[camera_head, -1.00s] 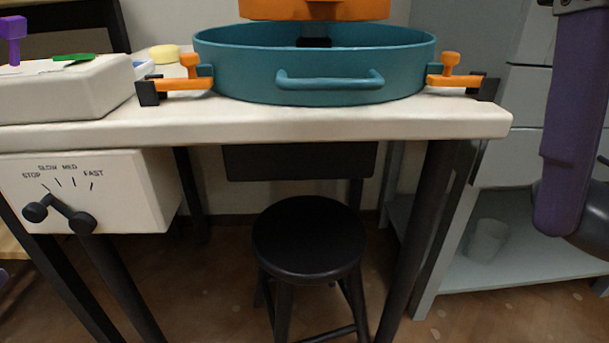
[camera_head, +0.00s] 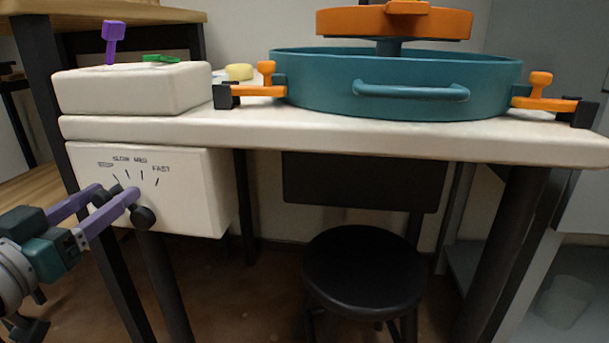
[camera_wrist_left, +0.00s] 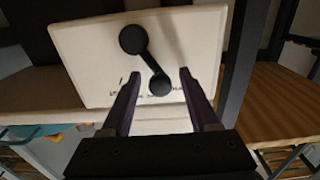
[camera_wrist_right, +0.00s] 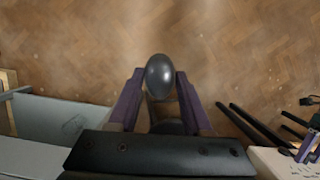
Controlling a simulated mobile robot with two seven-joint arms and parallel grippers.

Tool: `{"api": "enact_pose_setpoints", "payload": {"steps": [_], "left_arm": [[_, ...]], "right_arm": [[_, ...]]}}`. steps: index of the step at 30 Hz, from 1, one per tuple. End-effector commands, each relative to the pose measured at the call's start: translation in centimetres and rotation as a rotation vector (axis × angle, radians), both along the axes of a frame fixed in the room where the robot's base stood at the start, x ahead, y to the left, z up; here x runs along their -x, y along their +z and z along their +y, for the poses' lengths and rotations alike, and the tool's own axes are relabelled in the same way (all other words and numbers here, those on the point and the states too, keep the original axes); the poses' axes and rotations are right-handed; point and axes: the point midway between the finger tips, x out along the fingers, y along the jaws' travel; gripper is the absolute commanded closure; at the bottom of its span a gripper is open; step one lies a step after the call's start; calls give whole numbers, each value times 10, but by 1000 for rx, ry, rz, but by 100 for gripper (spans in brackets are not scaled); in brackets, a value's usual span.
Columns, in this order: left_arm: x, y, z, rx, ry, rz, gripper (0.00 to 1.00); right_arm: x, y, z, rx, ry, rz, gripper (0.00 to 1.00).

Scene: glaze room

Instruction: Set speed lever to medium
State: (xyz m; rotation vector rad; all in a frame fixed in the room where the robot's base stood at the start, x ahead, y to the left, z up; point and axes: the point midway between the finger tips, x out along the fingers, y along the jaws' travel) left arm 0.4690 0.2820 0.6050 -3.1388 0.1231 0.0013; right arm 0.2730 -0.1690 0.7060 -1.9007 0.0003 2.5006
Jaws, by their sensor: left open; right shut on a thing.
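The speed lever (camera_head: 144,217) is a black bar with a round hub and an end knob, on the front of a white control box (camera_head: 203,195) marked STOP, SLOW, MED and FAST. The knob end points left, on the STOP side. My left gripper (camera_head: 116,190) is open, its purple fingers in front of the lever. In the left wrist view, the lever's knob (camera_wrist_left: 160,86) lies between the open fingertips (camera_wrist_left: 160,74); I cannot tell whether they touch it. In the right wrist view, my right gripper (camera_wrist_right: 158,76) is shut on a dark glossy egg-shaped thing (camera_wrist_right: 160,70).
A teal basin (camera_head: 400,95) with orange clamps sits on the white tabletop (camera_head: 350,136) above the box. A white block (camera_head: 130,90) with a purple handle stands at the left. A black stool (camera_head: 363,268) is under the table. Table legs stand below the box.

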Motion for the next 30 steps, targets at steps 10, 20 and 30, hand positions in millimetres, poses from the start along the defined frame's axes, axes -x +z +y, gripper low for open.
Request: {"api": "enact_pose_setpoints", "payload": {"steps": [10, 20, 30], "left_arm": [[0, 0, 0, 1, 0, 0, 73], [0, 0, 0, 1, 0, 0, 100], [0, 1, -1, -15, 1, -1, 100]], "right_arm": [[0, 0, 0, 0, 0, 0, 95], [0, 0, 0, 0, 0, 0, 95], [0, 2, 0, 0, 0, 0, 95]]}}
